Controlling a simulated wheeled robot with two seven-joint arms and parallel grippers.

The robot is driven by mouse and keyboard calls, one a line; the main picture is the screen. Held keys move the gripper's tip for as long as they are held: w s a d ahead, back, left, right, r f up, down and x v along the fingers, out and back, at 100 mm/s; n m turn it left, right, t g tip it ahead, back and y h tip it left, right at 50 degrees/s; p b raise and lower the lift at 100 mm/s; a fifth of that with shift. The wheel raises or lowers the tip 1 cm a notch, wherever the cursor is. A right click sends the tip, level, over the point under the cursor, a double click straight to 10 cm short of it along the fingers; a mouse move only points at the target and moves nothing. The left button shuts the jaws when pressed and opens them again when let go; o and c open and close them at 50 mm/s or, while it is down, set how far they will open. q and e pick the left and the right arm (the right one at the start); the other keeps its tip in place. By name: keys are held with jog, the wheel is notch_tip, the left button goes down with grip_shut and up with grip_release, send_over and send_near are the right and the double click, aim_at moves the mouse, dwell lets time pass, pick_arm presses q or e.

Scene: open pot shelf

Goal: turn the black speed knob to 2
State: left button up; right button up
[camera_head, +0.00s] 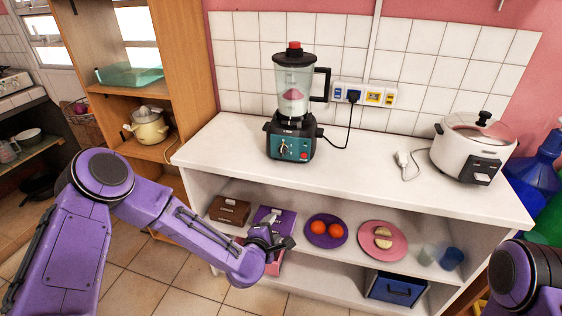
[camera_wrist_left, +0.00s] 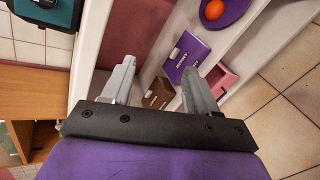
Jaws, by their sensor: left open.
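The blender (camera_head: 292,100) stands on the white counter, with a black base and a teal front panel. The black speed knob (camera_head: 284,150) is on that panel; the number it points to is too small to read. My left gripper (camera_head: 272,236) is in front of the shelf, below and left of the blender, away from the knob. In the left wrist view its two grey fingers (camera_wrist_left: 157,72) are apart with nothing between them. My right gripper is out of view.
The counter (camera_head: 395,165) is clear in front of the blender. A rice cooker (camera_head: 470,148) stands at the right. The shelf below holds a brown box (camera_head: 230,210), a purple plate (camera_head: 327,242) with oranges and a pink plate (camera_head: 383,254). A wooden shelf (camera_head: 200,60) stands left.

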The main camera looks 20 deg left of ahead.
pick_arm(q)
jog(key=w+a+r+n+t, duration=0.2)
jog(key=w+r+n+t, duration=0.1)
jog(key=w+r+n, duration=0.35)
jog(key=n+t+y, duration=0.1)
jog(key=n+t, duration=0.1)
jog(key=n, duration=0.6)
send_near(281, 152)
jog(key=shift+n, duration=0.25)
jog(key=w+p, duration=0.1)
jog(key=w, duration=0.3)
jog(key=w+p, duration=0.1)
jog(key=w, duration=0.4)
jog(key=shift+w+a+r+p, duration=0.15)
jog(key=shift+w+r+p, duration=0.05)
jog(key=shift+w+p, duration=0.15)
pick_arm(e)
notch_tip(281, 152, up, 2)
pick_arm(q)
jog(key=c, duration=1)
